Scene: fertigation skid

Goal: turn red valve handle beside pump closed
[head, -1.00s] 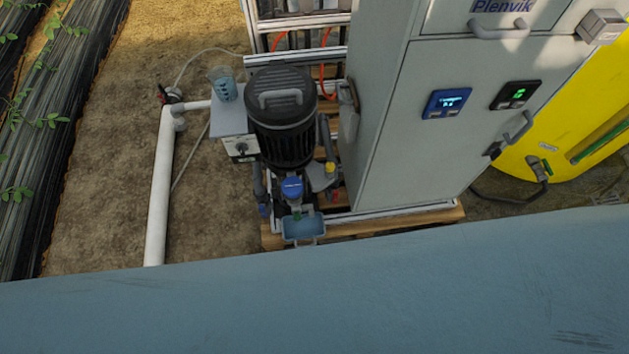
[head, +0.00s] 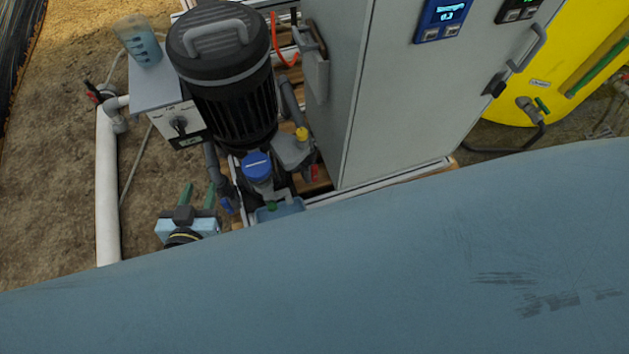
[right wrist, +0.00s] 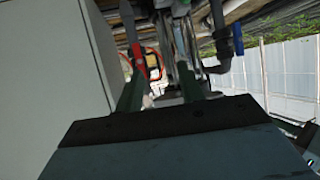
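The red valve handle (head: 314,173) shows small and partly hidden beside the lower right of the black pump (head: 232,85), below a yellow cap and close to the cabinet. I cannot tell its exact angle. My left gripper (head: 199,192) is open and empty, left of the pump's foot and apart from the red handle. My right gripper (right wrist: 160,85) shows in the right wrist view with its two green fingers apart. Dark pipework and a red-edged part (right wrist: 150,68) lie ahead of and between these fingers; I cannot tell whether that part is the handle.
The grey cabinet (head: 400,110) stands close on the pump's right. A blue valve handle (head: 226,205) is near the pump's lower left. A white pipe (head: 107,190) runs at the left, with another red handle (head: 94,91) on top. A measuring cup (head: 140,42) stands on the control box.

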